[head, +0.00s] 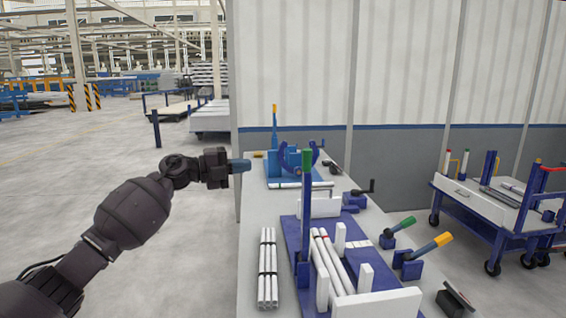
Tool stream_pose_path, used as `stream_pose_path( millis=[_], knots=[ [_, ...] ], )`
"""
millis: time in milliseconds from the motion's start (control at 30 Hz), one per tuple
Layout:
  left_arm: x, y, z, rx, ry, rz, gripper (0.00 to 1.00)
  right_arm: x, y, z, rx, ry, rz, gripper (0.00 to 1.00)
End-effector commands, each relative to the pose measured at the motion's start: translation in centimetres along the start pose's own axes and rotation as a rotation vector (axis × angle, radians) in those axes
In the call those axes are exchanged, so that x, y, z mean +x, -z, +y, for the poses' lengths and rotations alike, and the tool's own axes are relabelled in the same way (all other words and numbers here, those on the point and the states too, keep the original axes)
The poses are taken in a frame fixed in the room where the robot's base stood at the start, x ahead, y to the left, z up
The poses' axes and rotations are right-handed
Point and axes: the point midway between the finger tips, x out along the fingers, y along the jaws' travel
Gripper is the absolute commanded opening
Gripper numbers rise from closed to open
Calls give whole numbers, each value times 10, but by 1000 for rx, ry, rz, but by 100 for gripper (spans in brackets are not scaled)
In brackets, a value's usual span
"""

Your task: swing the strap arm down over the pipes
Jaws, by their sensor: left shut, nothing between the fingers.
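The strap arm appears to be the blue upright bar with a green tip (306,215), standing near vertical at the left edge of the blue fixture (290,238). White pipes (328,262) lie side by side in this fixture between white upright blocks. The bar does not lie across them. My left gripper (242,166) is shut and empty. It is up and to the left of the green-tipped bar, apart from it, near the table's left edge. My right gripper is not in view.
A bundle of pipes with black bands (267,265) lies left of the fixture. A blue vise-like device (288,158) with an orange-tipped lever stands farther back. Green and yellow handled clamps (425,250) stand at the right. A wall runs behind; a cart (490,205) stands right.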

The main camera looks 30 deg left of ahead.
Motion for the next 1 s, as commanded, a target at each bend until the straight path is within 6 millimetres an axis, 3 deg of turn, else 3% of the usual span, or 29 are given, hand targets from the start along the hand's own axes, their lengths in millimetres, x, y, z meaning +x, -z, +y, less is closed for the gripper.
stream_pose_path(
  millis=[167, 700, 1000],
  knots=[
    [17, 0, -1, 0, 4, 1, 0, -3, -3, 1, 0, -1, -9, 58],
    [109, 1, -1, -2, 4, 2, 0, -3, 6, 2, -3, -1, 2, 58],
    [136, 0, 0, 0, 1, 1, 0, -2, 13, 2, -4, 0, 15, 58]
  ],
)
